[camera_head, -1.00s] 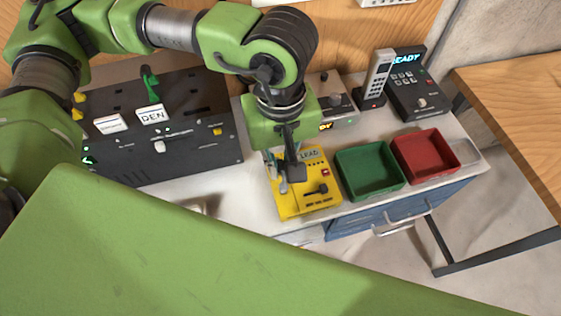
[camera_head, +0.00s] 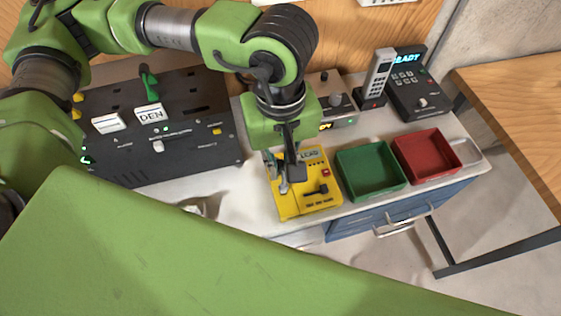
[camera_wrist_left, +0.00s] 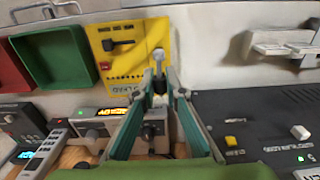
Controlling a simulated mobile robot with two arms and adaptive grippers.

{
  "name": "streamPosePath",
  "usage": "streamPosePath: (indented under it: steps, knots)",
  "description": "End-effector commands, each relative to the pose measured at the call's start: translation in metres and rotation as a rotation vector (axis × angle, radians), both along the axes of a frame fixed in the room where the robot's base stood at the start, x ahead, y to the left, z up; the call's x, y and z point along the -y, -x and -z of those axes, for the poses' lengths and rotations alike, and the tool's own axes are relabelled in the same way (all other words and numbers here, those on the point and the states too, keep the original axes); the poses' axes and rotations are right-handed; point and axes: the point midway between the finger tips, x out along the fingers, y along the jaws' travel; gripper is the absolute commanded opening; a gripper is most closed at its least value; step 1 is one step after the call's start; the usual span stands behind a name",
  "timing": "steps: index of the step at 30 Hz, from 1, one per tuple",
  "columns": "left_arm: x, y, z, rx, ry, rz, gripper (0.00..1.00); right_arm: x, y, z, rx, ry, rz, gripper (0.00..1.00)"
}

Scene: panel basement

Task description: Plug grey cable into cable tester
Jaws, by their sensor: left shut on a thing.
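The yellow cable tester (camera_head: 318,206) lies on the white worktop, with a black lever, a red button and a label on its top. It also shows in the left wrist view (camera_wrist_left: 120,75). My left gripper (camera_head: 291,176) points down over the tester's left part. In the left wrist view my left gripper (camera_wrist_left: 160,84) is shut on a small grey piece (camera_wrist_left: 159,57), which looks like the grey cable's plug. The piece is at the tester's edge; I cannot tell whether it is seated in a socket. The rest of the cable is not clearly visible. My right gripper is not in view.
A green tray (camera_head: 370,193) and a red tray (camera_head: 452,157) stand right of the tester. A dark panel (camera_head: 190,158) stands at the left. A handset (camera_head: 377,75) and a keypad unit (camera_head: 412,95) stand behind. A wooden table (camera_head: 515,100) is at the far right.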

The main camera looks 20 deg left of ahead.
Motion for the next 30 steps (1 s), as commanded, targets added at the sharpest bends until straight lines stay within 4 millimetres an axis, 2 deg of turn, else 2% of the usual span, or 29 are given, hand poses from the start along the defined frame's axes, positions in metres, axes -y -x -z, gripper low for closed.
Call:
streamPosePath:
  steps: [16, 30]
  knots:
    - [0.0001, -0.0002, 0.0027, 0.000, 0.000, 0.000, 0.00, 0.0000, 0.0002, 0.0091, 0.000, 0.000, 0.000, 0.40]
    - [0.0001, -0.0001, 0.0021, 0.000, 0.000, 0.000, 0.00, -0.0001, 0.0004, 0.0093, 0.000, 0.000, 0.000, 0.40]
